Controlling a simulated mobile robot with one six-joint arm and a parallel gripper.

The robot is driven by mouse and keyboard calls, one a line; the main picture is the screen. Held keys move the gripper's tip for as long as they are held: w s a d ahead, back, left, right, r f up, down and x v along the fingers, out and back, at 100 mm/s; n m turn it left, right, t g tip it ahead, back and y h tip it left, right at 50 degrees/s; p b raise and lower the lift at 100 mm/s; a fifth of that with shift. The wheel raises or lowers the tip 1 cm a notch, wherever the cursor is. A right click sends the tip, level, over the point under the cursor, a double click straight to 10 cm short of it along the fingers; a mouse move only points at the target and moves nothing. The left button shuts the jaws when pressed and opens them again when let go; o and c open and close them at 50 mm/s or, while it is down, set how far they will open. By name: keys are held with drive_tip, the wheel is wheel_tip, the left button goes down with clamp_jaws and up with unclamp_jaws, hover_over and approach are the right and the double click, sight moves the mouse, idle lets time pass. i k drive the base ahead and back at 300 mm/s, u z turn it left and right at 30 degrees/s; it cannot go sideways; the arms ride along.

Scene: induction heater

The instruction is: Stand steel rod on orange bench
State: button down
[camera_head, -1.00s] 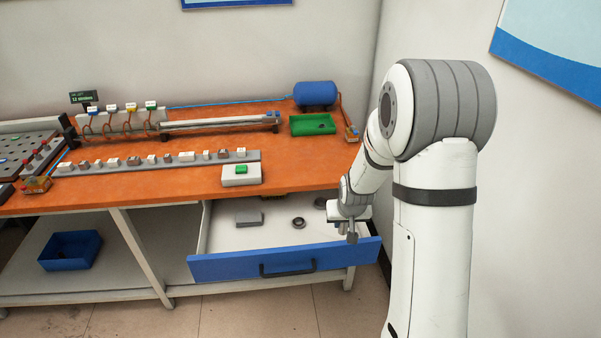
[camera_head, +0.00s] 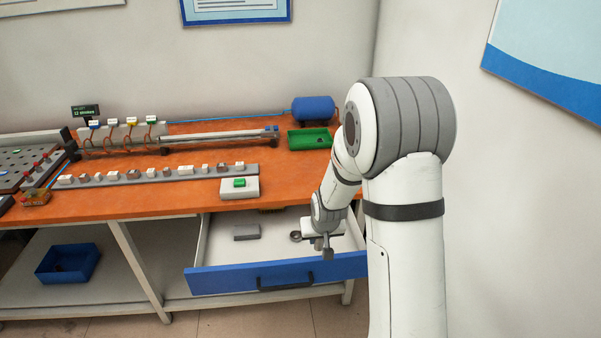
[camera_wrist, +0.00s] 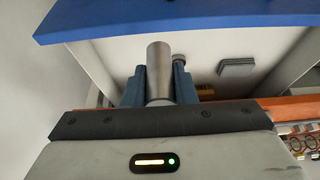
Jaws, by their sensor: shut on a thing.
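The steel rod (camera_wrist: 160,72) shows in the wrist view as a grey metal cylinder between the two dark blue fingers of my gripper (camera_wrist: 159,84). My gripper is shut on it. In the head view my gripper (camera_head: 326,246) is over the open drawer, near its right part; the rod's lower end shows there as a small grey piece. The orange bench (camera_head: 150,200) stands behind and above the drawer. Its orange edge also shows in the wrist view (camera_wrist: 285,108).
The open drawer has a blue front (camera_head: 230,279) and holds a grey block (camera_head: 247,232) and a dark ring (camera_head: 296,236). On the bench are a white box with green button (camera_head: 239,188), a green tray (camera_head: 310,139) and a blue tank (camera_head: 314,108). The bench's front right is bare.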

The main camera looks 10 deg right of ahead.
sight(302, 172)
drive_tip(key=u, duration=0.05)
drive_tip(key=i, duration=0.95)
drive_tip(key=z, duration=0.05)
